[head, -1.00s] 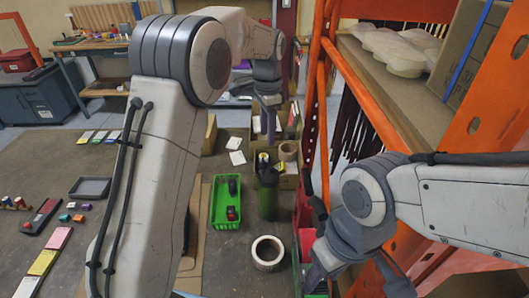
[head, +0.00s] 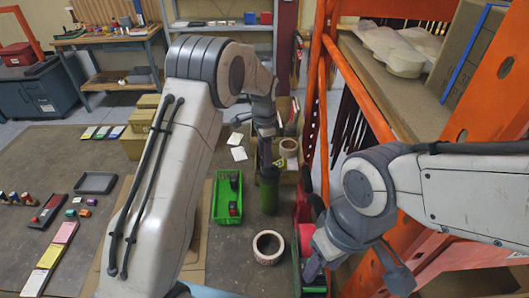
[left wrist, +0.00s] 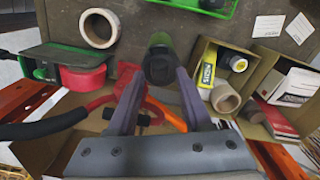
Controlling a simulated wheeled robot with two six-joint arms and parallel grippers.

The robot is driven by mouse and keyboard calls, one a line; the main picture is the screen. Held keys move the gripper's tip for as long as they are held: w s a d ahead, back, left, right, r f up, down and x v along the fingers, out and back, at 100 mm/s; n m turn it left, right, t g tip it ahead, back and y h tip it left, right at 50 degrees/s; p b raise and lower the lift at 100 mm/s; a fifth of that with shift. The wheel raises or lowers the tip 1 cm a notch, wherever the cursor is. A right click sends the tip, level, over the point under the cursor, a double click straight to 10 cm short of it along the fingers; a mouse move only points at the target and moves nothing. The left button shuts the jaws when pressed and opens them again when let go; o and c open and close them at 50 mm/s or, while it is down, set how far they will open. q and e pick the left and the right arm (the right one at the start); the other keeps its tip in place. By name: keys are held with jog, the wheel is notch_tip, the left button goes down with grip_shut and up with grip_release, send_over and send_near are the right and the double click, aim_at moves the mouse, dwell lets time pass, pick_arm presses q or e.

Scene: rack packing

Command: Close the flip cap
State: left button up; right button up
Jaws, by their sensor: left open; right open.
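A green bottle (head: 268,197) with a dark cap stands upright on the table, right of the green crate. My left gripper (head: 267,165) is over its top and hides most of the cap in the head view. In the left wrist view the bottle (left wrist: 161,42) shows its black cap (left wrist: 160,68) between the tips of my open left gripper (left wrist: 160,88), with gaps at both sides. I cannot tell whether the lid is up or down. My right gripper (head: 352,272) is open and apart from the bottle, at the lower right near the rack.
A green crate (head: 215,216) and a tape roll (head: 269,247) stand close to the bottle. The orange rack (head: 322,100) bounds the right.

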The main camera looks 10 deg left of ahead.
pick_arm(q)
grip_shut()
jog(key=p, duration=0.1)
jog(key=d+g+y+p, duration=0.1)
jog(key=p, duration=0.1)
jog(key=shift+w+d+r+y, duration=0.1)
jog(key=shift+w+d+y, duration=0.05)
jog(key=shift+w+y, duration=0.2)
jog(key=shift+w+d+f+g+y+p, duration=0.4)
jog(key=shift+g+y+p, duration=0.2)
jog(key=shift+y+p, duration=0.2)
jog(key=shift+w+d+f+y, duration=0.15)
jog(key=shift+d+y, duration=0.1)
jog(key=shift+y, duration=0.2)
jog(key=shift+d+g+y, duration=0.15)
jog(key=shift+g+y, duration=0.15)
